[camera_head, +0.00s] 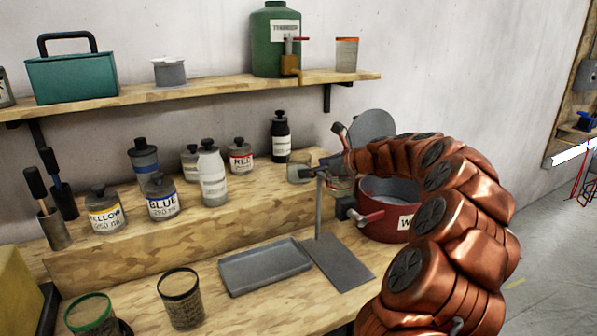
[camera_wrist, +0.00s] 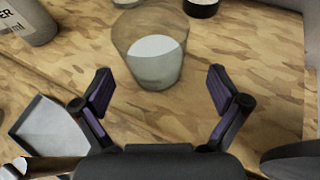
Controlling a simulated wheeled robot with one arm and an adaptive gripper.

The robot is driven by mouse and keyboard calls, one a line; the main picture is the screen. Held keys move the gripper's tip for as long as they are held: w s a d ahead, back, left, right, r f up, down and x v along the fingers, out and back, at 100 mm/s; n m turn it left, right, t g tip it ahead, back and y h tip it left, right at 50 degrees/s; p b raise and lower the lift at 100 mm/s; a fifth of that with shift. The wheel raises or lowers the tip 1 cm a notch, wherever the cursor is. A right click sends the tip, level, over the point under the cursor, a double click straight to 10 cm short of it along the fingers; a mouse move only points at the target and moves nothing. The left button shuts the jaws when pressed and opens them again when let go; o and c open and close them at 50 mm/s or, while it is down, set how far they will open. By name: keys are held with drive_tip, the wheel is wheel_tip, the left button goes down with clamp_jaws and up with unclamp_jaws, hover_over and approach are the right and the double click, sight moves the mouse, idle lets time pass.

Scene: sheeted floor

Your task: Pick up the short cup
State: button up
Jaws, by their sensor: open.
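A short see-through cup (camera_wrist: 155,68) with a pale bottom stands upright on the wooden bench in the wrist view, just beyond my fingertips. In the head view the cup (camera_head: 297,174) is on the raised wooden step, partly hidden by my gripper. My gripper (camera_wrist: 160,84) is open and empty, its two fingers apart on the left and right sides below the cup. In the head view my gripper (camera_head: 318,168) reaches leftward to the cup's right side. Whether a finger touches the cup cannot be told.
Paint bottles, including a blue-labelled one (camera_head: 161,199) and a white one (camera_head: 212,178), stand left of the cup. A black bottle (camera_head: 281,140) is behind it. A grey tray (camera_head: 265,268), a metal stand (camera_head: 340,264) and a red pot (camera_head: 385,220) are nearby. A shelf (camera_head: 200,90) runs above.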

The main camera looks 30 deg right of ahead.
drive_tip(key=x, duration=0.4)
drive_tip(key=shift+s+a, duration=0.15)
drive_tip(key=shift+a, duration=0.2)
drive_tip(key=shift+w+a+f, duration=0.15)
drive_tip(key=shift+w+f, duration=0.05)
drive_tip(key=shift+w, duration=0.25)
drive_tip(key=c, duration=1.3)
